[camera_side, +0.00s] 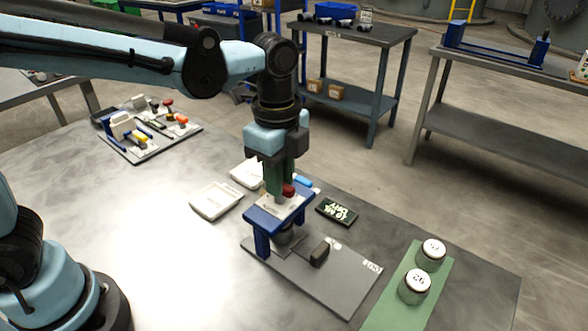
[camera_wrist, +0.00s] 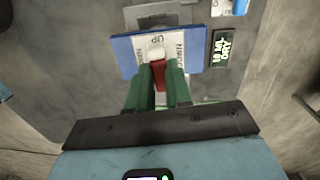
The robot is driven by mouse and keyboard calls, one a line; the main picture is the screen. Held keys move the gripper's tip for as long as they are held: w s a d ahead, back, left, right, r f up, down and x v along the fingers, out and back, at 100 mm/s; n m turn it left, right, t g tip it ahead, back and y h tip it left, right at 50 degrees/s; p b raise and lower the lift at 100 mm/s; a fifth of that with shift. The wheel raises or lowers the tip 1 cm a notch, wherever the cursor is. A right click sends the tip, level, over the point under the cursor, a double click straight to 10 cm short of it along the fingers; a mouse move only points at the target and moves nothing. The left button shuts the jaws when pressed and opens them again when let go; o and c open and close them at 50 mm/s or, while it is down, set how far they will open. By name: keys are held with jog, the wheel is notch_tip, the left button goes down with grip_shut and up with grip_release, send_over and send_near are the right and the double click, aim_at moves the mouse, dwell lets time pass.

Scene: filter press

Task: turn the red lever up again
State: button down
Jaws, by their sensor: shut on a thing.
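The red lever (camera_side: 289,190) stands on top of the blue press (camera_side: 262,242), and it also shows in the wrist view (camera_wrist: 159,77), where a pale piece sits at its far end. My gripper (camera_side: 280,184) is above the press with its green fingers shut on the red lever. In the wrist view the fingers (camera_wrist: 160,84) lie on both sides of the lever. The press top has a white label plate (camera_wrist: 180,47) with printing, including "UP". The fingers hide part of the lever, so its exact angle is hard to tell.
A grey base plate (camera_side: 338,283) carries the press and a small dark block (camera_side: 320,252). A dark sign (camera_side: 336,211) and white trays (camera_side: 215,201) lie behind. Two lidded jars (camera_side: 415,287) stand on a green mat (camera_side: 392,318) at right. The table's left middle is clear.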

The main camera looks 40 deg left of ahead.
jog(key=shift+m, duration=0.5)
jog(key=c, duration=1)
grip_release()
jog(key=shift+c, duration=0.2)
jog(key=shift+r, duration=0.15)
notch_tip(320, 180, up, 12)
jog(key=s+a+f+n+t, duration=0.2)
jog(key=a+f+n, duration=0.4)
jog(key=n, duration=0.3)
jog(key=s+a+f+n+t, duration=0.3)
jog(key=a+f+n+t, duration=0.2)
jog(key=n, duration=0.4)
jog(key=shift+s+a+f, duration=0.3)
jog(key=shift+a+f, duration=0.25)
jog(key=shift+a, duration=0.7)
